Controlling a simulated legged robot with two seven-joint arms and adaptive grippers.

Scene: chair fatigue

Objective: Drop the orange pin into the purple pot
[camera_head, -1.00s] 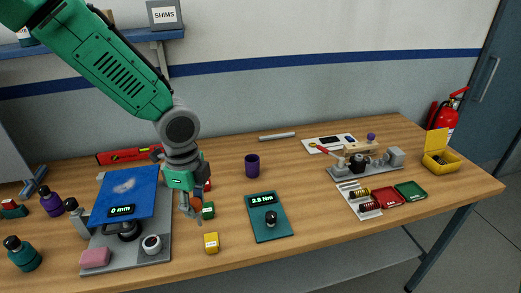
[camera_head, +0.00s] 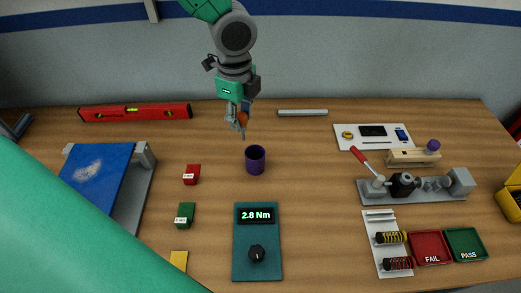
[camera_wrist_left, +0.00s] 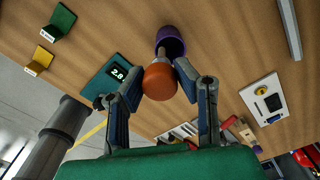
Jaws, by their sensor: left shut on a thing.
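My left gripper (camera_head: 239,124) is shut on the orange pin (camera_head: 243,118) and holds it above the table, a little behind and left of the purple pot in the head view. The purple pot (camera_head: 255,161) stands upright on the table, its dark open mouth facing up. In the left wrist view, the rounded orange end of the pin (camera_wrist_left: 159,81) sits between my left fingertips (camera_wrist_left: 160,75). The pot (camera_wrist_left: 171,43) shows just beyond it, partly overlapped by the pin. My right gripper is not in view.
A teal torque meter reading 2.8 Nm (camera_head: 258,268) lies in front of the pot. Red (camera_head: 192,175) and green (camera_head: 185,215) small blocks stand to its left. A metal fixture (camera_head: 420,190) is at right, a grey rod (camera_head: 302,113) behind. Table around the pot is clear.

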